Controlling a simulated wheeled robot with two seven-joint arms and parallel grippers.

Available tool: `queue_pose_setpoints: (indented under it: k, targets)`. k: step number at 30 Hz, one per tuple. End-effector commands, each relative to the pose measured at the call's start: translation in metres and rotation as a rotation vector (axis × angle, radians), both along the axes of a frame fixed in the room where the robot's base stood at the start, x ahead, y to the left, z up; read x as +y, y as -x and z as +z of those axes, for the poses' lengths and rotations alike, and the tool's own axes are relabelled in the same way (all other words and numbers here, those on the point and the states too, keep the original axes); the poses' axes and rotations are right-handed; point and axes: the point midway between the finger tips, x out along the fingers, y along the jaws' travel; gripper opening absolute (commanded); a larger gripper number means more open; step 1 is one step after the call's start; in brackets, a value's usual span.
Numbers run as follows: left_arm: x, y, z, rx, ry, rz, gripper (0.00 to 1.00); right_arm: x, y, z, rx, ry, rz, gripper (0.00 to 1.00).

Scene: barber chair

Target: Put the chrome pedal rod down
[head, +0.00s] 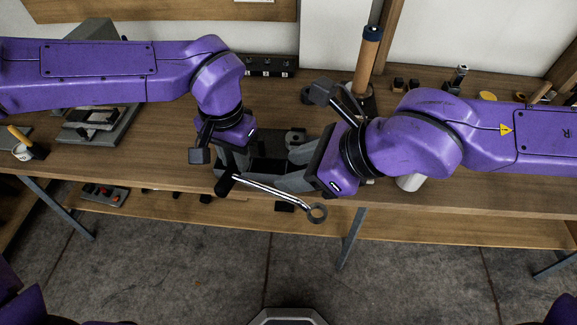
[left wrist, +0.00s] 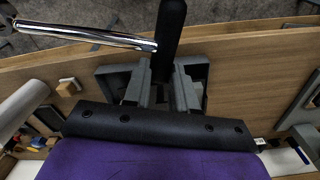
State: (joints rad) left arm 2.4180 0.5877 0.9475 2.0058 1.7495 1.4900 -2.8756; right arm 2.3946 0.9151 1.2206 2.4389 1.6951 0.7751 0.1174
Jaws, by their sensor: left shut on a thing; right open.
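The chrome pedal rod (head: 275,192) has a black grip (head: 224,186) at its left end and a dark ring (head: 317,213) at its right end. It slants down to the right over the front edge of the wooden workbench (head: 160,160). My left gripper (head: 226,172) is shut on the black grip. The left wrist view shows the grip (left wrist: 170,35) between the grey fingers, with the chrome shaft (left wrist: 85,35) running off to the left. My right gripper (head: 283,172) is open, close to the rod on its far side; whether it touches the rod cannot be told.
An upright wooden-handled tool (head: 367,65) and a white cylinder (head: 410,182) are near my right arm. Bare bench lies left of my left gripper. A lower shelf (head: 420,228) shows below.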

Motion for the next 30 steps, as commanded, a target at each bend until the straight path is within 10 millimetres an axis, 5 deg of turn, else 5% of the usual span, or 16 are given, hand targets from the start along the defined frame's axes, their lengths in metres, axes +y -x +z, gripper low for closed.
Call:
queue_pose_setpoints:
  k: [15,28,30]
  targets:
    - [0.000,0.000,0.001,-0.001,0.000,0.000,0.00,0.066,-0.026,-0.073,0.004,0.006,0.003,0.46]
    - [0.000,0.000,0.001,-0.001,0.000,0.000,0.00,0.077,-0.031,-0.084,0.002,0.003,0.002,0.46]
    - [0.000,0.000,0.001,-0.001,0.000,0.000,0.00,0.077,-0.030,-0.084,0.002,0.003,0.002,0.26]
